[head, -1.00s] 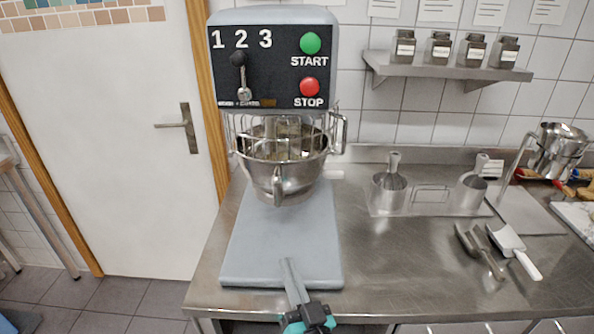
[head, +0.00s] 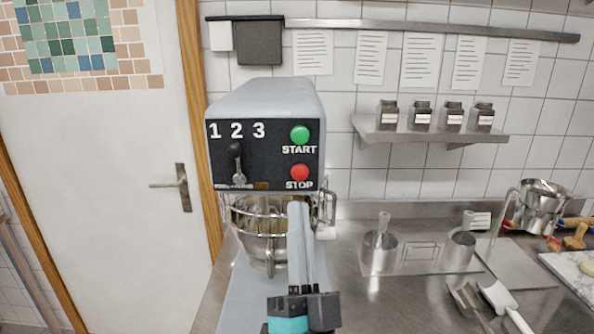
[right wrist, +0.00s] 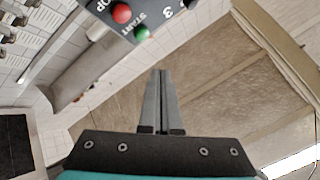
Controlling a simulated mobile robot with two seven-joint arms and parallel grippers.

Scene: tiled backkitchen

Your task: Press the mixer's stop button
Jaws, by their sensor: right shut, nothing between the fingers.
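The mixer (head: 270,95) stands on the steel counter with a black front panel. Its red stop button (head: 300,172) sits below the green start button (head: 300,134). The mixer's bowl (head: 258,240) is under the head, behind a wire guard. My right gripper (head: 299,206) is shut and empty, pointing up in front of the bowl, a little below the stop button in the picture. In the right wrist view the shut fingers (right wrist: 160,75) show at the centre, and the stop button (right wrist: 121,13) is at the top left, apart from them. My left gripper is not in view.
A speed lever (head: 236,160) is on the panel's left. Steel containers (head: 380,250) and scoops (head: 497,297) lie on the counter to the right. A wall shelf (head: 430,130) holds several jars. A white door (head: 110,220) is at the left.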

